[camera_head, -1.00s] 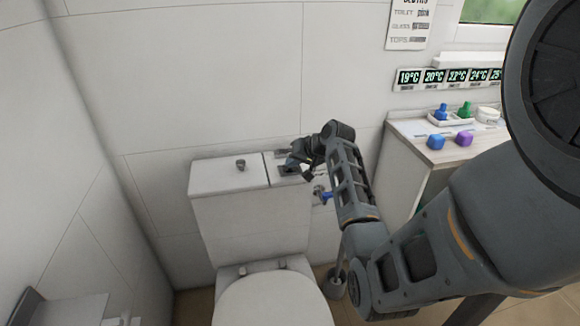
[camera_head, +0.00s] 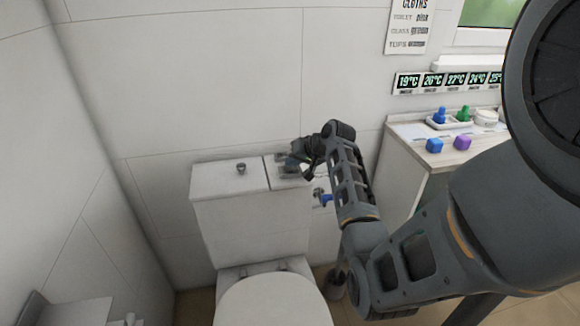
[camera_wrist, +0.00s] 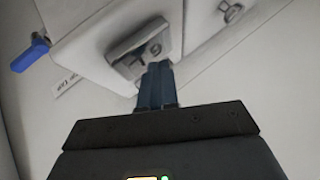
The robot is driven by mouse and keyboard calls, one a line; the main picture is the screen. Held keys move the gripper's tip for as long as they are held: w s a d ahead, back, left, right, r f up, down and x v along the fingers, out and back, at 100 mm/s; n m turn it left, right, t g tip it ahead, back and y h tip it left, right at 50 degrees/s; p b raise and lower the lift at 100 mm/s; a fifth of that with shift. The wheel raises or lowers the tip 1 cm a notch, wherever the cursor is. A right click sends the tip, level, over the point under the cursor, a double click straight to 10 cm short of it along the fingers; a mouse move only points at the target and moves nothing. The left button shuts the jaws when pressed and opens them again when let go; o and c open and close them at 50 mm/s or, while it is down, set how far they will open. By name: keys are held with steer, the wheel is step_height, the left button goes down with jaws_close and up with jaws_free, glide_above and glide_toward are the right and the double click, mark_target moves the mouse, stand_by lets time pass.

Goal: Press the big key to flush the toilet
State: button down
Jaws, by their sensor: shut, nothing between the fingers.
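The white toilet cistern (camera_head: 250,222) stands against the tiled wall. In the wrist view a grey flush panel (camera_wrist: 125,46) is set in the lid's separate right-hand section, with small keys (camera_wrist: 155,49) in its recess. My gripper (camera_wrist: 158,68) is shut and empty, its blue-grey fingertips at the near edge of the recess, close to the keys. I cannot tell whether they touch a key or whether one is pressed. In the head view my gripper (camera_head: 288,164) is over the right part of the lid and hides most of the panel.
A knob (camera_head: 241,168) stands on the lid's left part. A blue valve handle (camera_head: 326,198) juts out right of the cistern. A cabinet (camera_head: 440,155) with blue and purple blocks stands farther right. The wall is close behind; space above the lid's left side is free.

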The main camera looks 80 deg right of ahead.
mark_target(293, 170)
steer(key=shift+r, duration=0.35)
steer(key=shift+r, duration=0.15)
step_height(293, 170, up, 5)
steer(key=p, duration=0.5)
stand_by(0.8)
